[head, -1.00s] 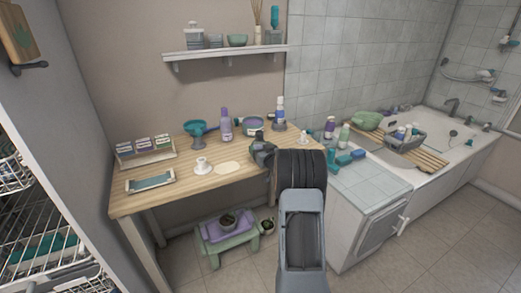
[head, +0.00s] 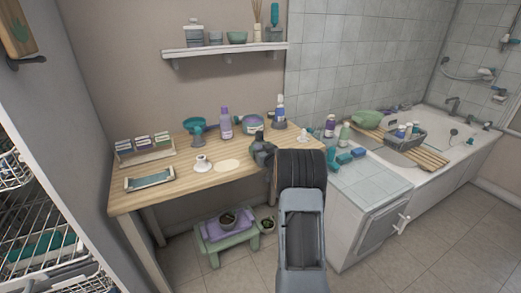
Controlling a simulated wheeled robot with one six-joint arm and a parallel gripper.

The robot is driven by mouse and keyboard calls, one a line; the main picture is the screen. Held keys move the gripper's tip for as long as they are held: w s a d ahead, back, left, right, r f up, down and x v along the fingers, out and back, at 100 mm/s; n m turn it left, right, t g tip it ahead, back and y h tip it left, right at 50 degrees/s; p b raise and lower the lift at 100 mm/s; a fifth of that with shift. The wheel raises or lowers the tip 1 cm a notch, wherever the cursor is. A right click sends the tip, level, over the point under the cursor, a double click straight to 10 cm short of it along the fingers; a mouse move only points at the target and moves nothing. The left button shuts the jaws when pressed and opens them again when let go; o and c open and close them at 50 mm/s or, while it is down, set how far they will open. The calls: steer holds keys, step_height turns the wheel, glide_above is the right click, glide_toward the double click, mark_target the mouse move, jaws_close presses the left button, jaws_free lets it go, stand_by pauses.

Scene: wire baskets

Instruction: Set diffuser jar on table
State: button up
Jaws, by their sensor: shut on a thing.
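My gripper (head: 262,151) is at the right part of the wooden table (head: 180,190), in front of a purple-and-grey tub (head: 252,124). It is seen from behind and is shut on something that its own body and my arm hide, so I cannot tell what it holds. A small jar with thin reeds (head: 257,33), which looks like a diffuser, stands on the wall shelf (head: 225,50). A pale oval patch (head: 228,166) lies bare on the table, left of my gripper.
A white holder (head: 202,164), a teal bowl-like piece (head: 196,127), a purple bottle (head: 226,124), a white-and-blue bottle (head: 280,112), a box rack (head: 145,154) and a tray (head: 150,180) stand on the table. A green stool (head: 228,250) is below. Wire baskets (head: 45,250) are at left.

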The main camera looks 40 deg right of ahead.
steer(key=o, duration=1.1)
steer(key=shift+s+a+b, duration=0.1)
steer(key=shift+s+a, duration=0.1)
steer(key=shift+s, duration=1.1)
steer(key=shift+s+a+b, duration=0.1)
steer(key=shift+s+a, duration=0.05)
steer(key=shift+s, duration=1.2)
steer(key=shift+s+a+b, duration=0.1)
steer(key=shift+s+a, duration=0.1)
steer(key=shift+s, duration=1.1)
steer(key=shift+s, duration=0.1)
steer(key=s, duration=0.4)
steer(key=s+a, duration=0.1)
steer(key=s, duration=0.4)
steer(key=s+a+p, duration=0.1)
steer(key=s, duration=0.3)
steer(key=shift+s, duration=0.25)
